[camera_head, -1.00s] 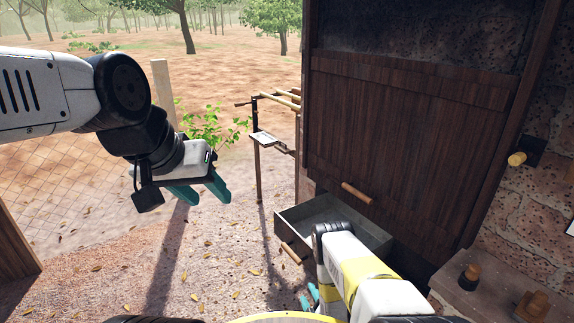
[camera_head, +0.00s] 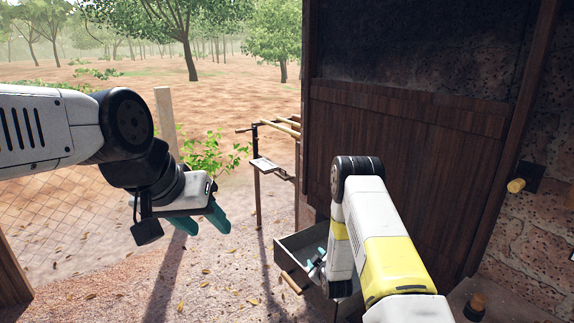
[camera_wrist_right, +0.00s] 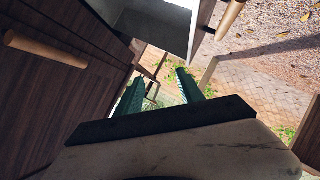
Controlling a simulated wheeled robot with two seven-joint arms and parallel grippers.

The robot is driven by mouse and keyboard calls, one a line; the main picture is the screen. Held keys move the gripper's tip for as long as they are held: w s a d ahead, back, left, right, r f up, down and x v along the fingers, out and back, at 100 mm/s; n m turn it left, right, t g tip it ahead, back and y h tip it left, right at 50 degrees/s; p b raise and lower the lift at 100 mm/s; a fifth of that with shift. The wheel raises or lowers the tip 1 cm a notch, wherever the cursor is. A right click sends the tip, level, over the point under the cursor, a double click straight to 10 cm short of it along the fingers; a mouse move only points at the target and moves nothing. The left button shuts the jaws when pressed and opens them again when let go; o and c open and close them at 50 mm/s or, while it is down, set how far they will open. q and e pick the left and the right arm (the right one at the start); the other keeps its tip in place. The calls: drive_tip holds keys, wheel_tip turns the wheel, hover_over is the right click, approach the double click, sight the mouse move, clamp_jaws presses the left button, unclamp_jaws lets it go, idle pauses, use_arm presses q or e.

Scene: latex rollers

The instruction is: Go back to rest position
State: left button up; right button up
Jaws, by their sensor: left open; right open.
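My left gripper (camera_head: 206,222) hangs at the left with its teal fingers apart and empty, above the leaf-strewn ground. My right arm reaches up from the lower right and bends down in front of the dark wooden door. My right gripper (camera_head: 317,262) shows only in part beside the arm, over the open grey drawer in the picture. In the right wrist view the right gripper (camera_wrist_right: 160,90) is open, with two teal fingers apart and nothing between them.
The grey drawer (camera_head: 290,245) stands open below the dark door (camera_head: 425,150), with a wooden handle (camera_head: 291,283) on its front. A pole stand with a small shelf (camera_head: 264,164) is behind it. A brown knobbed object (camera_head: 475,305) sits lower right. Open ground lies left.

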drive_tip(key=s+d+r+m+g, duration=0.1)
drive_tip(key=s+r+m+g, duration=0.2)
drive_tip(key=r, duration=1.3)
drive_tip(key=s+d+r+m, duration=0.2)
drive_tip(key=s+r+m, duration=0.15)
drive_tip(key=r, duration=1.15)
drive_tip(key=s+r+m+g, duration=0.1)
drive_tip(key=s+r, duration=0.3)
drive_tip(key=s, duration=0.6)
drive_tip(key=s+r+m+g, duration=0.1)
drive_tip(key=s+r, duration=0.2)
drive_tip(key=s, duration=0.8)
drive_tip(key=s+r+m+g, duration=0.1)
drive_tip(key=s+r, duration=0.3)
drive_tip(key=s, duration=0.7)
drive_tip(key=shift+s+r+g, duration=0.2)
drive_tip(key=shift+r+g, duration=0.15)
drive_tip(key=shift+g, duration=0.05)
